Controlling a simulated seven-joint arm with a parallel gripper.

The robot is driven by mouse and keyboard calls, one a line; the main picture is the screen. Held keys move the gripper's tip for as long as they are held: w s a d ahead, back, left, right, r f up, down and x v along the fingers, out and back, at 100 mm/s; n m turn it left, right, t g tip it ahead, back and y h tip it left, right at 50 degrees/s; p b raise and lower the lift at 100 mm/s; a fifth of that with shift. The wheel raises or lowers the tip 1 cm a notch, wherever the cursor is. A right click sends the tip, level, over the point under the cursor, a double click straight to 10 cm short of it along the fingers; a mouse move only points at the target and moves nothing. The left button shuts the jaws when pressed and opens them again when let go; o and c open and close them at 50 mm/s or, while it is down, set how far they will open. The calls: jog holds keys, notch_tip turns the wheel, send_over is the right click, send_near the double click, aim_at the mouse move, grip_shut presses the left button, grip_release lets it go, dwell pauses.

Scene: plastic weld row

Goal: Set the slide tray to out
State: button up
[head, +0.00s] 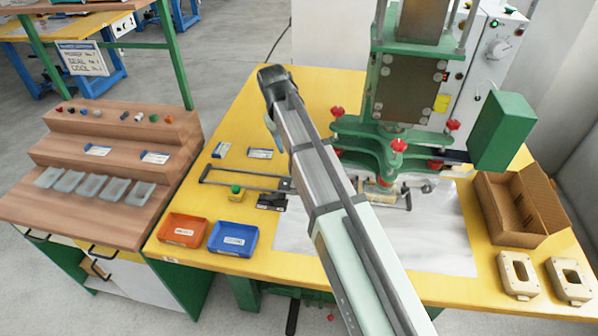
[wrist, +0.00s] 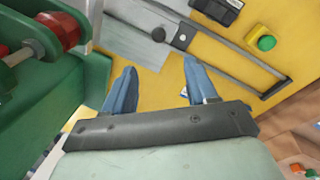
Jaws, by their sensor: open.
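My gripper (wrist: 157,78) is open, its two blue fingers apart with nothing between them. In the head view the gripper (head: 275,130) is above the yellow table, left of the green press (head: 400,145). The slide tray appears to be the grey metal plate (wrist: 140,22) with a small round knob, seen beyond my fingers in the wrist view. Dark slide rails (wrist: 240,50) run from it to an end bar. In the head view the rails (head: 245,187) stick out left of the press. My arm hides where they meet the press.
A green button on a yellow box (head: 236,194) and a black device (head: 272,201) stand by the rails. An orange bin (head: 183,230) and a blue bin (head: 233,238) are in front. A cardboard box (head: 520,207) and two beige housings stand right. Red press knobs are close in the wrist view.

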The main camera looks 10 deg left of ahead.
jog(key=f, duration=0.4)
jog(key=w+d+f, duration=0.1)
jog(key=f, duration=0.4)
jog(key=d+f, duration=0.1)
jog(key=f, duration=0.3)
jog(key=shift+w+d+f, duration=0.25)
jog(key=shift+f, duration=0.05)
jog(key=shift+c, duration=0.4)
grip_shut()
